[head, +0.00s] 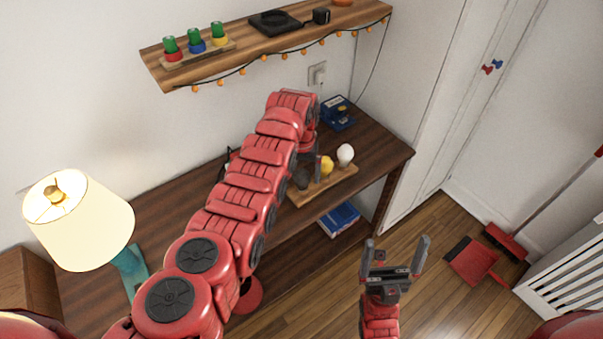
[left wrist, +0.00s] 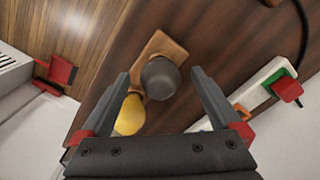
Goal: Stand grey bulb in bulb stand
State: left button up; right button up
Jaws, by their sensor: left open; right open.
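The wooden bulb stand (head: 333,184) is on the dark desk, with a white bulb (head: 345,154) and a yellow bulb (head: 327,165) upright in it. The grey bulb (head: 301,178) is at its left end, partly hidden by my left gripper (head: 312,162). In the left wrist view, the grey bulb (left wrist: 160,78) is over the stand (left wrist: 163,46), beside the yellow bulb (left wrist: 130,115). My open left gripper (left wrist: 160,76) has one finger on each side of the grey bulb; I cannot tell if they touch it. My right gripper (head: 396,247) is open and empty over the floor.
A lamp (head: 75,215) stands at the desk's left. A blue item (head: 338,113) lies at the back of the desk, and a blue book (head: 338,218) on the lower shelf. A power strip (left wrist: 245,95) lies near the stand. A wall shelf (head: 262,50) hangs above.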

pick_arm(q)
notch_tip(320, 180, up, 9)
jog(key=b, duration=0.3)
jog(key=shift+w, duration=0.1)
notch_tip(320, 180, up, 8)
jog(key=shift+r, duration=0.2)
dwell(0.5)
